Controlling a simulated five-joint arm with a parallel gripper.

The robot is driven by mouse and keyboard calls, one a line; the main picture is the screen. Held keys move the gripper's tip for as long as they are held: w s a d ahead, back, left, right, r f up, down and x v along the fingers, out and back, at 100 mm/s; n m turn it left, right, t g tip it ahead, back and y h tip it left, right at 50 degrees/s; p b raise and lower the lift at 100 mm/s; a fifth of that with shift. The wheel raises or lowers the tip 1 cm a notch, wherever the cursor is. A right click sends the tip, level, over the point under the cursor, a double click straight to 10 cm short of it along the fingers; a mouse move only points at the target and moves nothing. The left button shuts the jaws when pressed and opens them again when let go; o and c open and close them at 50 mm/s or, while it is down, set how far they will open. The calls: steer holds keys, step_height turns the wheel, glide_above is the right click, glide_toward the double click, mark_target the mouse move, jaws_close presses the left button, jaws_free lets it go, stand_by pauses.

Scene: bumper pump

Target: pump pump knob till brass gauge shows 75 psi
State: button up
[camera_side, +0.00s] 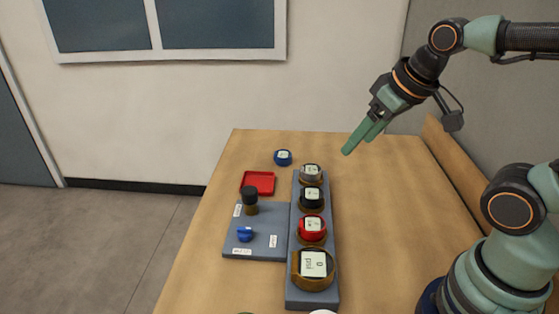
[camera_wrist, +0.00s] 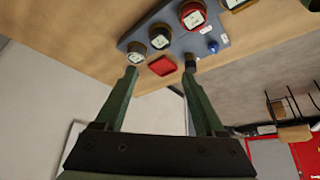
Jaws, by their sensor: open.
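The brass gauge (camera_side: 313,268) is the largest and nearest dial on the grey-blue base in the side view. Its white face appears to read 0 psi. In the wrist view the brass gauge (camera_wrist: 235,4) is cut by the top edge. A black knob (camera_side: 250,195) stands upright on a brass-coloured stem on the side plate, apparently the pump knob. It also shows in the wrist view (camera_wrist: 190,64), near the right fingertip in the picture. My gripper (camera_side: 357,146) is open and empty, high above the table, right of the gauges and apart from everything. Its two green fingers show in the wrist view (camera_wrist: 160,74).
Red (camera_side: 312,229), black (camera_side: 312,198) and grey (camera_side: 311,173) gauges share the base. A small blue knob (camera_side: 245,234) sits on the plate (camera_side: 268,217). A red tray (camera_side: 258,176) and a loose blue round thing (camera_side: 283,157) lie beyond. The table's right side is clear.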

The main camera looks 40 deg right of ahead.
stand_by(0.7)
jaws_close()
stand_by(1.5)
